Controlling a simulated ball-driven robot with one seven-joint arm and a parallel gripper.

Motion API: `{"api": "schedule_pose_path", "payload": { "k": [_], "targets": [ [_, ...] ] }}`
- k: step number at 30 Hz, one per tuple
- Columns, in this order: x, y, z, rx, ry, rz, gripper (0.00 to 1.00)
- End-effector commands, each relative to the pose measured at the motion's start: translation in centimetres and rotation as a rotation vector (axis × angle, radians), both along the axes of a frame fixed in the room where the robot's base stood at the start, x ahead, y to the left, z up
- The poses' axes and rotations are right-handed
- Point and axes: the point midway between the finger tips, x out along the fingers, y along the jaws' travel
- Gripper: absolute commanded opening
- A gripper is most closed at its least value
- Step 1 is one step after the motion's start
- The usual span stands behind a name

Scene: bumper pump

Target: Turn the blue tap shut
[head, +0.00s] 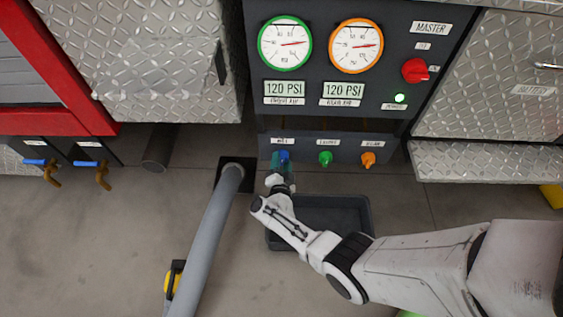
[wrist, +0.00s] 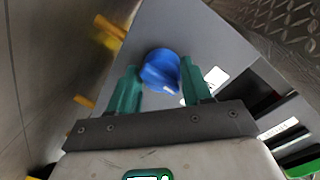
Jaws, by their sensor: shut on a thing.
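The blue tap (head: 285,155) is a round knob at the left end of a row of three on the lower dark panel. In the wrist view the blue tap (wrist: 160,71) sits between the two green fingers, with a small pale mark on its face. My gripper (head: 281,164) reaches up to it from below, and in the wrist view my gripper (wrist: 157,72) has a finger on each side of the knob, shut on it. In the head view my fingers hide the knob's lower part.
A green tap (head: 325,158) and an orange tap (head: 368,159) sit to the right. A black tray (head: 352,207) lies on the floor below. A grey hose (head: 209,230) runs left of my arm. Two blue-handled brass valves (head: 41,163) are at far left. Gauges (head: 285,44) are above.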

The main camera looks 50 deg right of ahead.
Motion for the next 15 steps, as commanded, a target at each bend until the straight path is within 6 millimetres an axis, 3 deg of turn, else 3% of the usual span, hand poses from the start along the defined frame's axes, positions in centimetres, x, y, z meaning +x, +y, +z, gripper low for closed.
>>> {"api": "schedule_pose_path", "payload": {
  "k": [15],
  "targets": [
    [0.4, -0.16, 0.51, -0.036, 0.031, -0.003, 0.19]
  ]
}}
